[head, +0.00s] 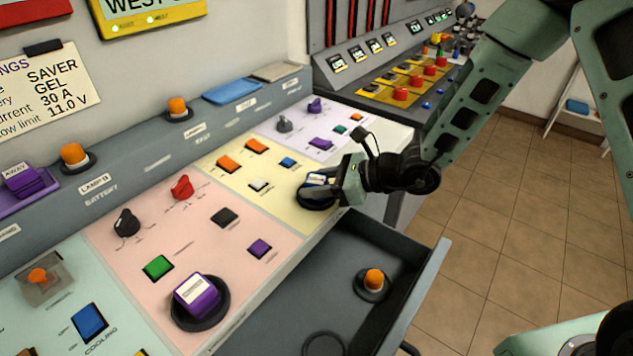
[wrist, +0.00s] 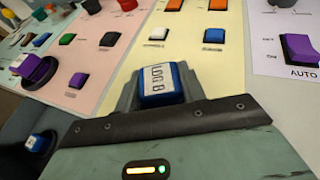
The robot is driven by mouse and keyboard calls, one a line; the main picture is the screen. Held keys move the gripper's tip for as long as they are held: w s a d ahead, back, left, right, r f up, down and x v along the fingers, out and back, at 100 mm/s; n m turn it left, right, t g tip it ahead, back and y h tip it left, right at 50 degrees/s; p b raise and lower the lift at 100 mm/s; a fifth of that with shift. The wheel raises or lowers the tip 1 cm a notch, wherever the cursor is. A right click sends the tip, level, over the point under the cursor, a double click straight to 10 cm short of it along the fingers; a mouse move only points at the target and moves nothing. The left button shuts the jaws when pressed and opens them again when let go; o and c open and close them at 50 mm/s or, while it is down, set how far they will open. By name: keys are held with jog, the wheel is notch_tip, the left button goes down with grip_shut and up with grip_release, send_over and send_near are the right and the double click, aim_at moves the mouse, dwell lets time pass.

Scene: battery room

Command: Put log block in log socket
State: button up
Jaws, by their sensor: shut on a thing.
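The log block (head: 319,180) is blue with a white top. In the wrist view the block (wrist: 158,82) carries dark lettering that seems to read "LOG B". My gripper (head: 328,184) is shut on it at the front edge of the yellow panel. A dark round socket (head: 312,202) shows just under and around the block in the head view. It is mostly covered by the block and gripper, so I cannot tell whether the block is seated or just above it.
A purple block (head: 197,295) with a white top sits in a round socket on the pink panel (head: 262,215). An open drawer (head: 432,272) below holds an orange-topped piece (head: 374,280) and a dark ring. Switches and buttons cover the panels.

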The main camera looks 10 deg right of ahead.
jog(key=shift+f, duration=0.1)
jog(key=shift+f, duration=0.1)
jog(key=o, duration=1)
jog(key=shift+c, duration=0.2)
